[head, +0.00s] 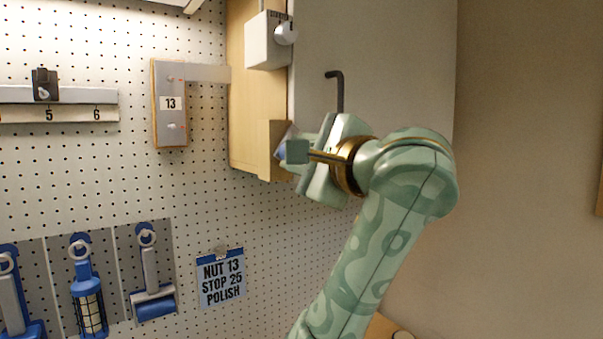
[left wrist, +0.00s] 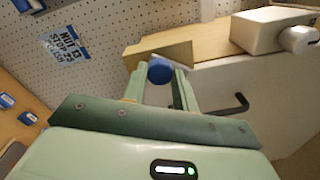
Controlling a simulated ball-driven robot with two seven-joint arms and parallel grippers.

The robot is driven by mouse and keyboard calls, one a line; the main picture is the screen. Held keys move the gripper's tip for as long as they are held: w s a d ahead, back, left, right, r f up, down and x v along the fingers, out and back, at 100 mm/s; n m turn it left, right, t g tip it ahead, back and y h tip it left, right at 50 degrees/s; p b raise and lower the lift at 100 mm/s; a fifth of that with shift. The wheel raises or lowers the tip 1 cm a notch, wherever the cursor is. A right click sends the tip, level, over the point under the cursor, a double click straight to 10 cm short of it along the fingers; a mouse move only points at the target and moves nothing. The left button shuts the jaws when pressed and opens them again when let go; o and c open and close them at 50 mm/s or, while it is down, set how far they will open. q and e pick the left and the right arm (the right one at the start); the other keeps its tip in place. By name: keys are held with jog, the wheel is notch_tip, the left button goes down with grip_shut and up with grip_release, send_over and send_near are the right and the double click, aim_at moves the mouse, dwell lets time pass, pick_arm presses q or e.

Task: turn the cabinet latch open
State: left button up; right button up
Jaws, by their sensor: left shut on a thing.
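The cabinet (head: 255,95) is on the pegboard wall, with a pale wood side and a large light grey door (head: 390,70). A blue round latch knob (left wrist: 160,71) shows between my left fingertips in the left wrist view, by a wooden block at the cabinet's edge. In the head view only a sliver of blue shows beside the fingers. My left gripper (head: 293,152) is shut on this knob at the cabinet's lower corner. The fingers hide most of the latch, so its turn angle is unclear. My right gripper is not in view.
A black bent handle (head: 338,90) sticks out on the door above my gripper. A white box with a round knob (head: 285,34) sits higher up. A grey panel marked 13 (head: 170,103) and hanging blue tools (head: 88,290) are at left.

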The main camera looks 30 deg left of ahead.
pick_arm(q)
jog(key=shift+n+b, duration=1.9)
jog(key=shift+n, duration=1.7)
jog(key=o, duration=1)
jog(key=shift+w, duration=0.1)
jog(key=shift+c, duration=0.2)
jog(key=shift+g, duration=0.3)
